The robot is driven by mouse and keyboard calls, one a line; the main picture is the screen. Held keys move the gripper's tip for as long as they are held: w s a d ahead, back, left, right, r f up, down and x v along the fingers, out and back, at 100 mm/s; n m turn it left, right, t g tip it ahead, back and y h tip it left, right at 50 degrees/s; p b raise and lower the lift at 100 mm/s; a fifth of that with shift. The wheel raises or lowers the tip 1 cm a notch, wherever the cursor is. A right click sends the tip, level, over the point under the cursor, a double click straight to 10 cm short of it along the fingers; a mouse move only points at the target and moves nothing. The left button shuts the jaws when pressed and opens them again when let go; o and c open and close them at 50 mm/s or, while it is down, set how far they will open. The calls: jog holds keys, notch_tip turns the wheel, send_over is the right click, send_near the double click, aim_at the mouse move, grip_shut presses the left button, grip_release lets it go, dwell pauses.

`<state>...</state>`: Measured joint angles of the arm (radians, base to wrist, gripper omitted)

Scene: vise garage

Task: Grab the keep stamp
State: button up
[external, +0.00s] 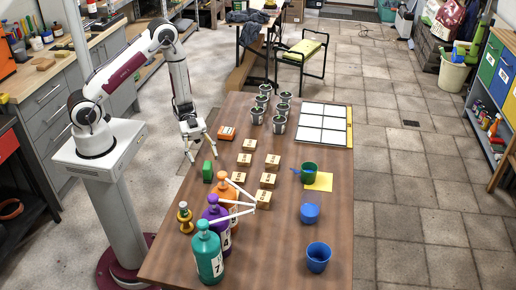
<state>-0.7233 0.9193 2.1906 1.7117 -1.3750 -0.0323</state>
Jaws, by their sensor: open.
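No label reading "keep" is legible, so I cannot tell for sure which thing is the keep stamp. A small yellow and dark knobbed piece (185,217), shaped like a stamp, stands upright at the table's left edge, beside the bottles.
Teal (208,257), purple (217,230) and orange (227,192) pump bottles stand at the front left. Several small labelled boxes (268,181) fill the middle.

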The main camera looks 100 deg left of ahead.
aim_at(206, 163)
jog(key=shift+x, duration=1.6)
grip_shut()
